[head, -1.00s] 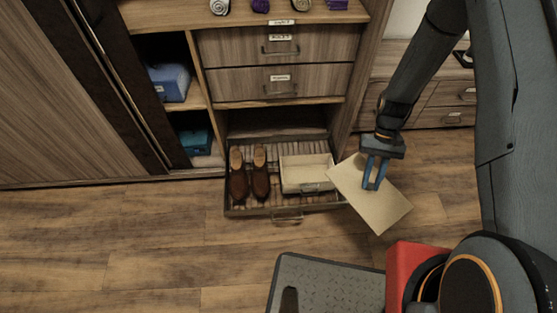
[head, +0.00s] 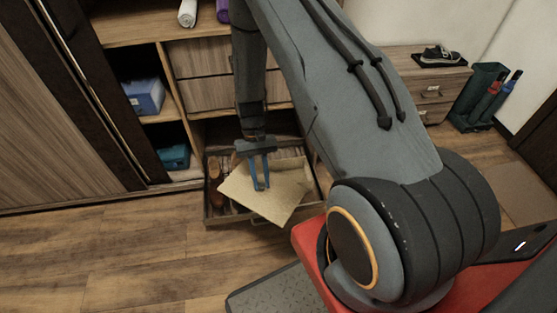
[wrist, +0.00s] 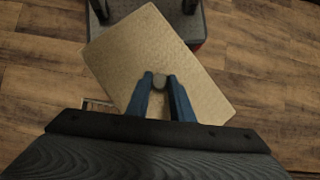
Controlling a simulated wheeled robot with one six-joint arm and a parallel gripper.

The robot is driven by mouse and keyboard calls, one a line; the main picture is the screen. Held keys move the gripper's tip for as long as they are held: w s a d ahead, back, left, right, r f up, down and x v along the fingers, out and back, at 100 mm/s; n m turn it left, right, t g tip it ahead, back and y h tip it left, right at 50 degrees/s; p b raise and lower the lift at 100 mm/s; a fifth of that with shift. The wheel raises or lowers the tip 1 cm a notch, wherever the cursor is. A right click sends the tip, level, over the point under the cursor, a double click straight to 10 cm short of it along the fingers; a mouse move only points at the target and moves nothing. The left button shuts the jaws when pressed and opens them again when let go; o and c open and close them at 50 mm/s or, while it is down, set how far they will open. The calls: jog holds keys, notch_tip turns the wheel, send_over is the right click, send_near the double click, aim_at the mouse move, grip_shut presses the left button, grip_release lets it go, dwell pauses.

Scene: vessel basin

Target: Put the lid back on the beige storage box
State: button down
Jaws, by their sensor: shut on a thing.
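My gripper (head: 261,187) is shut on the lid (head: 287,192), a flat beige rectangle. In the wrist view, the fingers close on a small grey knob (wrist: 160,80) at the lid's middle, and the lid (wrist: 150,42) lies turned askew to the gripper. The lid is above the open drawer (head: 213,220) and covers most of it in the head view.
Brown shoes (head: 215,170) stand in the drawer's left part, partly covered by the lid. The cabinet's closed drawers (head: 200,62) rise behind. A blue box (head: 145,97) and a teal box (head: 174,157) sit on shelves at left. The wooden floor (head: 120,250) in front is clear.

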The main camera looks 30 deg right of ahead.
aim_at(261, 169)
jog(key=w+f+m+y+b, duration=0.1)
jog(key=w+f+m+b, duration=0.1)
jog(key=b, duration=0.1)
jog(key=w+d+f+m+t+y+b, duration=0.1)
jog(key=w+f+m+b, duration=0.1)
jog(key=b, duration=0.1)
jog(key=w+d+f+m+t+y+b, duration=0.1)
jog(key=w+f+m+b, duration=0.1)
jog(key=m+b, duration=0.1)
jog(key=shift+w+f, duration=0.1)
jog(key=shift+w, duration=0.15)
jog(key=w+d+f+m+t+h+b, duration=0.1)
jog(key=w+d+f+m+t+b, duration=0.5)
jog(key=d+m+b, duration=0.55)
jog(key=w+d+f+m+t+b, duration=0.3)
jog(key=w+d+f+m+b, duration=0.5)
jog(key=b, duration=0.7)
jog(key=shift+m, duration=0.55)
jog(key=shift+s+a+f+b, duration=0.15)
jog(key=shift+a+f+b, duration=0.05)
jog(key=shift+f+b, duration=0.7)
jog(key=shift+s+a+f+b, duration=0.2)
jog(key=shift+f+b, duration=0.5)
jog(key=shift+b, duration=0.4)
jog(key=shift+s+a+f+b, duration=0.1)
jog(key=shift+a+f+b, duration=0.1)
jog(key=shift+f+b, duration=0.7)
jog(key=shift+f, duration=0.4)
jog(key=c, duration=1)
grip_release()
